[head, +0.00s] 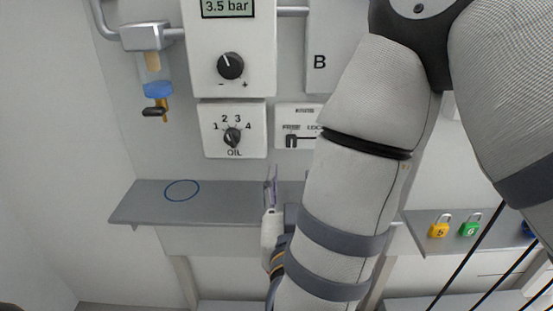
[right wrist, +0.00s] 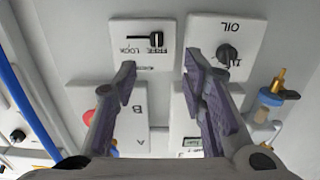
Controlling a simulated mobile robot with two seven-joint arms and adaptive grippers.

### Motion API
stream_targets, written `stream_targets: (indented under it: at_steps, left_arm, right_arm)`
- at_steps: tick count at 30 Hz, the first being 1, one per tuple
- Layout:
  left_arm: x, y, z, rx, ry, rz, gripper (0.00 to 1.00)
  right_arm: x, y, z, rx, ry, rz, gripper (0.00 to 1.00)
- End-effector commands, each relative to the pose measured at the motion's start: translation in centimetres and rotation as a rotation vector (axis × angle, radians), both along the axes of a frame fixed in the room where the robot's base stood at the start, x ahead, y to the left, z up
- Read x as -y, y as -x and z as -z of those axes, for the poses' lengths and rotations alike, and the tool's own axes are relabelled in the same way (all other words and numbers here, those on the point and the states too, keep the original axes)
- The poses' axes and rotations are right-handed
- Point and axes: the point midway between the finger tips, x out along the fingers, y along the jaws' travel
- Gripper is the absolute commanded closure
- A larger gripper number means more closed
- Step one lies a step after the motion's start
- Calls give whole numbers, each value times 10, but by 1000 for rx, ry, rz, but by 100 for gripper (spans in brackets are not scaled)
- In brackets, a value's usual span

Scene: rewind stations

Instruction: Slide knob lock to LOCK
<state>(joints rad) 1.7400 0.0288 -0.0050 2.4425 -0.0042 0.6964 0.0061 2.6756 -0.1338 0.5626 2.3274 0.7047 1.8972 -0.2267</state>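The knob lock panel (head: 298,143) is a small white plate on the wall, marked FREE on the left and LOCK on the right in the head view. Its black slider handle (head: 291,141) is at the FREE end. In the right wrist view the panel (right wrist: 125,58) appears upside down, with the handle (right wrist: 158,40) by FREE. My right gripper (head: 270,180) points up at the wall, below the panel, in the head view. In the right wrist view its purple-padded fingers (right wrist: 157,75) are open and empty, apart from the handle. My left gripper is not in view.
The OIL selector (head: 233,137) is left of the lock panel, with the pressure panel (head: 231,75) above it. A grey shelf (head: 140,207) lies below. Padlocks (head: 440,226) stand on the shelf at right. My right arm hides part of the wall.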

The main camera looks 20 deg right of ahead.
Motion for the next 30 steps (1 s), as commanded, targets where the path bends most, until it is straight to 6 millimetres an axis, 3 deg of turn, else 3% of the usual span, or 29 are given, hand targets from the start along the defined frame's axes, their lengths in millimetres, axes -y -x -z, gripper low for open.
stream_targets:
  at_steps: [9, 15, 26, 30]
  left_arm:
    - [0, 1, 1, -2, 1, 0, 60]
    - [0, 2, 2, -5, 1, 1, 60]
    - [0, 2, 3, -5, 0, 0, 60]
    - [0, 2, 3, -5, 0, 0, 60]
  right_arm:
    - [22, -70, -4, 7, -1, 4, 62]
    - [31, -104, -3, 4, -2, 1, 62]
    - [33, -113, -3, 2, 0, 0, 62]
    - [33, -113, -3, 2, 0, 0, 93]
